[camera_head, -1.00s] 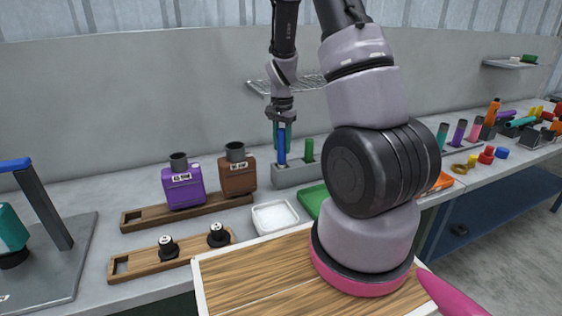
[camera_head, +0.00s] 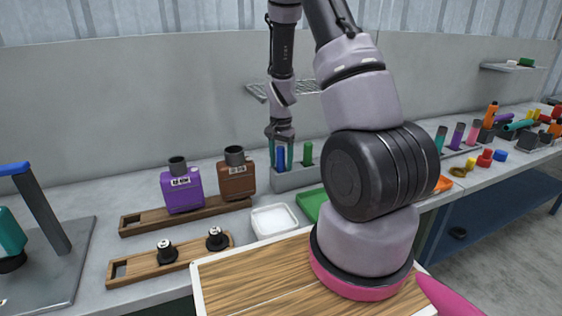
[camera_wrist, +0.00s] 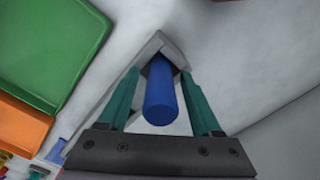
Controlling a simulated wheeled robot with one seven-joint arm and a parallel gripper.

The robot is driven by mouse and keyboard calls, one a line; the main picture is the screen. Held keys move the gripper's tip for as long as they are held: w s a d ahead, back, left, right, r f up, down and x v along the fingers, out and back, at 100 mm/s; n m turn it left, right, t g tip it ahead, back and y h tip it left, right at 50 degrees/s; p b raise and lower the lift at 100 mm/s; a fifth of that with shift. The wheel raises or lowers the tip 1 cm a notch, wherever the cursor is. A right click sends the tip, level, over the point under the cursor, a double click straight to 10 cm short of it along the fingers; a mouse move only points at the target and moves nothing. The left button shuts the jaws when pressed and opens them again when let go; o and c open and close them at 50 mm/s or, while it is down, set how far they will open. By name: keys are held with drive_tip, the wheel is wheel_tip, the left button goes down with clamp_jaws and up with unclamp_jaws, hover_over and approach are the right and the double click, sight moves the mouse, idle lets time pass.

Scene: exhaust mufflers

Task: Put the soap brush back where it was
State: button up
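A blue cylindrical handle (camera_head: 280,158), which I take to be the soap brush, stands upright at the left end of a grey holder block (camera_head: 296,179). Its lower end is hidden in the block. My gripper (camera_head: 281,150) points down over it with a teal finger on each side. In the wrist view the blue handle (camera_wrist: 160,92) lies between the two fingers of my gripper (camera_wrist: 161,72), with narrow gaps on both sides, so the fingers look open around it. The bristles are not visible.
A green tray (camera_head: 311,204) and a white tray (camera_head: 273,220) lie in front. Purple (camera_head: 183,191) and brown (camera_head: 237,180) bottles stand on a wooden rack to the left. A wire shelf (camera_head: 255,91) is behind.

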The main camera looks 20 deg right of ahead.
wheel_tip(320, 180, up, 12)
drive_tip(key=shift+f, duration=0.1)
drive_tip(key=s+a+r+n+t+y, duration=0.1)
drive_tip(key=s+a+r+n+t, duration=0.2)
drive_tip(key=s+r, duration=0.7)
drive_tip(key=s+a+r+n+t+y, duration=0.1)
drive_tip(key=s+a+r+n+t, duration=0.2)
drive_tip(key=s+r, duration=0.8)
wheel_tip(320, 180, up, 4)
drive_tip(key=shift+a+t, duration=0.6)
drive_tip(key=shift+a, duration=0.4)
drive_tip(key=shift+w, duration=0.1)
